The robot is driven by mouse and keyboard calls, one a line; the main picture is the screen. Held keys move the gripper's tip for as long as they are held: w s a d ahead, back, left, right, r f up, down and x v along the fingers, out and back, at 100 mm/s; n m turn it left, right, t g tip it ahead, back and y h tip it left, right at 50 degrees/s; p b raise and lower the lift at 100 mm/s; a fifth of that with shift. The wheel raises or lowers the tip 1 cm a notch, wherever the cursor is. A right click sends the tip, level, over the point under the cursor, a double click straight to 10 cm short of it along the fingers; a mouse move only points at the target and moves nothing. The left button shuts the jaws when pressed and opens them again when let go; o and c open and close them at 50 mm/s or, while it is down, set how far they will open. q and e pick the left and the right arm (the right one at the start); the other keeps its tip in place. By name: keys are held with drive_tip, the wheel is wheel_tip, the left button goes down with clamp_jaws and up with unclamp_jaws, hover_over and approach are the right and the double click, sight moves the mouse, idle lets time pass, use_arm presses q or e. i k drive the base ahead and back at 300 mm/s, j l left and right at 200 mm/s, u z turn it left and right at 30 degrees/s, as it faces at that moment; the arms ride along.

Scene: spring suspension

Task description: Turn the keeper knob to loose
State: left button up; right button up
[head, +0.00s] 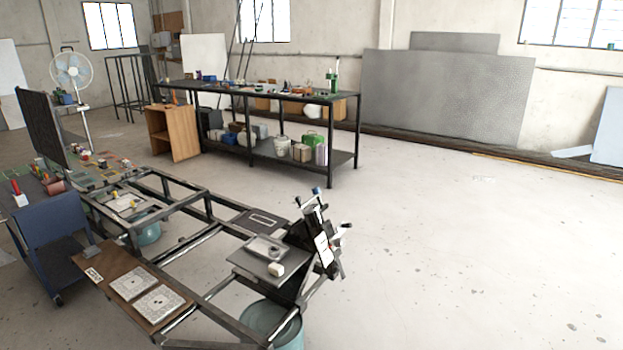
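The keeper knob is too small to make out for sure. A dark upright fixture (312,232) stands at the right end of a low metal frame. It carries a white label (323,249) and small blue, white and red parts around its top and sides. One of these, a small pale part (347,225), sticks out at its right. I cannot tell which part is the knob or how it is turned. Neither of my grippers is in view.
The metal frame (213,285) holds a brown board (100,262) with patterned plates, and a dark shelf (243,262) with a white block (276,269). A teal bucket (272,318) stands below. A blue cart (50,232) is at left, a long workbench (357,130) behind. Floor at right is clear.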

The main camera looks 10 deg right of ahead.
sight(315, 191)
drive_tip(key=i+j, duration=0.5)
drive_tip(key=i+j+z, duration=0.15)
drive_tip(key=i+j, duration=0.75)
drive_tip(key=j, duration=0.15)
drive_tip(key=i+j+z, duration=0.1)
drive_tip(key=i+j, duration=0.4)
drive_tip(key=j, duration=0.1)
